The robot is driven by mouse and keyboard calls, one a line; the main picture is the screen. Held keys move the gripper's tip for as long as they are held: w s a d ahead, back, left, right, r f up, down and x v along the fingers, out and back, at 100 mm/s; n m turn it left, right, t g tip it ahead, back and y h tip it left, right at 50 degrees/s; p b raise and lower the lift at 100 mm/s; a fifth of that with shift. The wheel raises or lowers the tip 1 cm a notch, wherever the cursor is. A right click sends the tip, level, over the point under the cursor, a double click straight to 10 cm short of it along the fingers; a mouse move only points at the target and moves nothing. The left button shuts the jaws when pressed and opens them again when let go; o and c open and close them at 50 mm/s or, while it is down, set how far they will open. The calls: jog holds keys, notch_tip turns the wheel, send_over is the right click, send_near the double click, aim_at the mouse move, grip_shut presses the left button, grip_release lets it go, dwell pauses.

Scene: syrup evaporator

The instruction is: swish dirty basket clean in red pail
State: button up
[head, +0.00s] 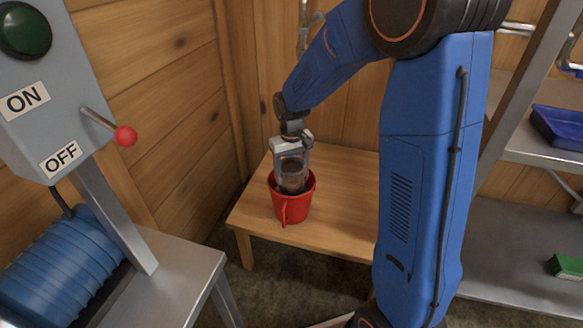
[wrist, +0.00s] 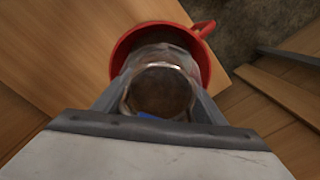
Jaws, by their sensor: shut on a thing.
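The red pail (head: 294,206) stands on a low wooden table, its handle toward the front. My gripper (head: 291,165) points straight down over the pail and is shut on the basket (head: 292,178), a small round cup-like thing with a dark brown inside. The basket's lower part is down inside the pail's mouth, hidden by the rim. In the wrist view the basket (wrist: 162,92) sits between my two fingers, with the red pail (wrist: 117,62) around and beyond it. I cannot tell whether the basket touches the pail's wall or whether water is in the pail.
The wooden table (head: 345,205) is bare to the right of the pail. A grey control box (head: 65,75) with a red-knobbed lever (head: 125,136) stands at the left, above a blue ribbed motor (head: 65,270). Metal shelves at the right hold a blue tray (head: 560,127) and a green block (head: 566,266).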

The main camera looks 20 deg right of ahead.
jog(key=shift+f, duration=5.2)
jog(key=shift+r, duration=0.1)
jog(key=shift+r, duration=1.7)
jog(key=shift+f, duration=0.1)
jog(key=shift+f, duration=1.65)
